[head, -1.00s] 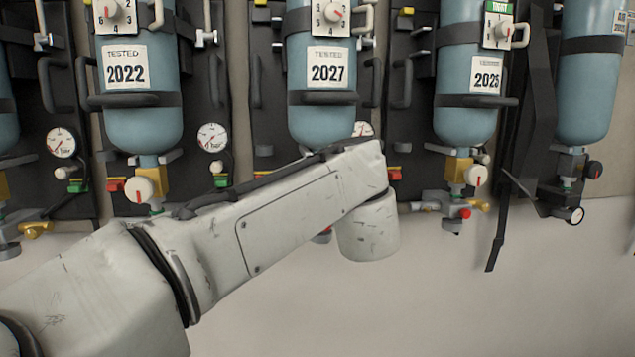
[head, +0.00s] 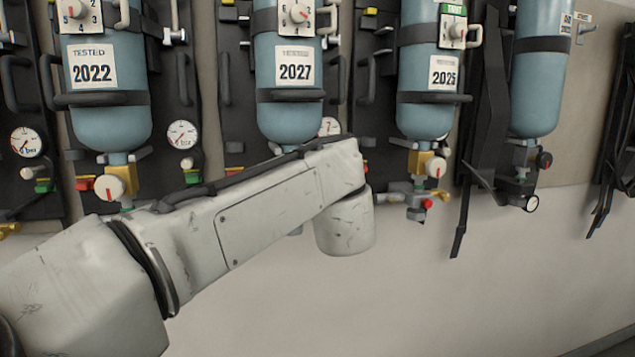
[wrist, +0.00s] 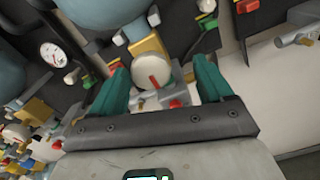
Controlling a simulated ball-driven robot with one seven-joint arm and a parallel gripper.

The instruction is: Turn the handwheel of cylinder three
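In the head view, blue cylinders hang on dark wall panels with labels 2022 (head: 92,67), 2027 (head: 295,66) and 2025 (head: 445,72). I cannot read which is number three. A pale handwheel with a red mark (head: 109,187) sits under the 2022 cylinder, and another (head: 436,167) under the 2025 one. The area below the 2027 cylinder is mostly hidden by my arm. In the wrist view, my gripper (wrist: 160,72) has its green fingers apart. A pale handwheel with a red mark (wrist: 150,73) shows between them in the picture; contact is not clear.
A pressure gauge (head: 182,134) hangs right of the 2022 cylinder; another gauge (wrist: 52,54) shows in the wrist view. Dark straps (head: 463,215) hang right of the 2025 cylinder. The pale wall (head: 500,290) below is clear.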

